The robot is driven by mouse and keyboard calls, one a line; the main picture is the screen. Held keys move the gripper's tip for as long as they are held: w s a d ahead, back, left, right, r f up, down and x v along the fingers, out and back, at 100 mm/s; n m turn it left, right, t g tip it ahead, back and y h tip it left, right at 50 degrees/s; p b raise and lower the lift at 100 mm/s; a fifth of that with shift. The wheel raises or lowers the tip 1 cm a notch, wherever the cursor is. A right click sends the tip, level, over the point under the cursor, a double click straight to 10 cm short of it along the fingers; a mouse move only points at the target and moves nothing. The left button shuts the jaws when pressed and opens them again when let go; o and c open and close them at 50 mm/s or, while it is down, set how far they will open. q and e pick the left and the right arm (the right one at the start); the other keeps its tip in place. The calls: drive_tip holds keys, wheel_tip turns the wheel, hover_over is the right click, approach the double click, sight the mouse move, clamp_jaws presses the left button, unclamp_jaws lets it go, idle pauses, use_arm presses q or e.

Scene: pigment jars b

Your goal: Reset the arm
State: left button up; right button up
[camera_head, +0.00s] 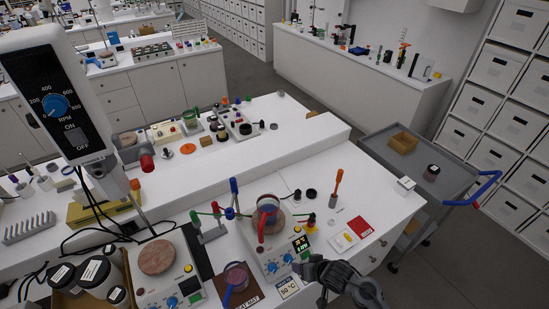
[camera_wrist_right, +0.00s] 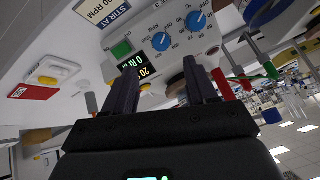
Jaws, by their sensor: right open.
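My right gripper (camera_head: 305,268) is at the bottom of the head view, in front of the right hotplate stirrer (camera_head: 262,262). Its jaws are apart with nothing between them, as the right wrist view (camera_wrist_right: 160,66) also shows. In that view the fingers point at the hotplate's front panel (camera_wrist_right: 170,45), with its blue knobs and lit display. I cannot tell whether the fingers touch it. A glass vessel (camera_head: 267,211) with reddish contents and a red part stands on this hotplate. My left gripper is not in view.
A beaker (camera_head: 237,275) stands on a brown mat left of the right hotplate. A second hotplate (camera_head: 157,257) and dark jars (camera_head: 100,275) are farther left. A grey cart (camera_head: 440,185) stands beyond the bench.

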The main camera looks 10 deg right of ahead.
drive_tip(key=s+a+f+g, duration=0.1)
drive_tip(key=s+a+f, duration=0.15)
drive_tip(key=s, duration=0.55)
drive_tip(key=s+a+f+g, duration=0.1)
drive_tip(key=s+f, duration=0.2)
drive_tip(key=s, duration=0.4)
drive_tip(key=s+d+r+n+h, duration=0.1)
drive_tip(key=s+d+r, duration=0.1)
drive_tip(key=s+r, duration=0.4)
drive_tip(key=s+d+r+n+g+h, duration=0.1)
drive_tip(key=s+d+r, duration=0.2)
drive_tip(key=s+r, duration=0.3)
wheel_tip(320, 180, up, 6)
drive_tip(key=shift+d+f+h+p, duration=0.25)
drive_tip(key=shift+h+p, duration=0.05)
drive_tip(key=shift+p, duration=0.05)
drive_tip(key=shift+w, duration=0.1)
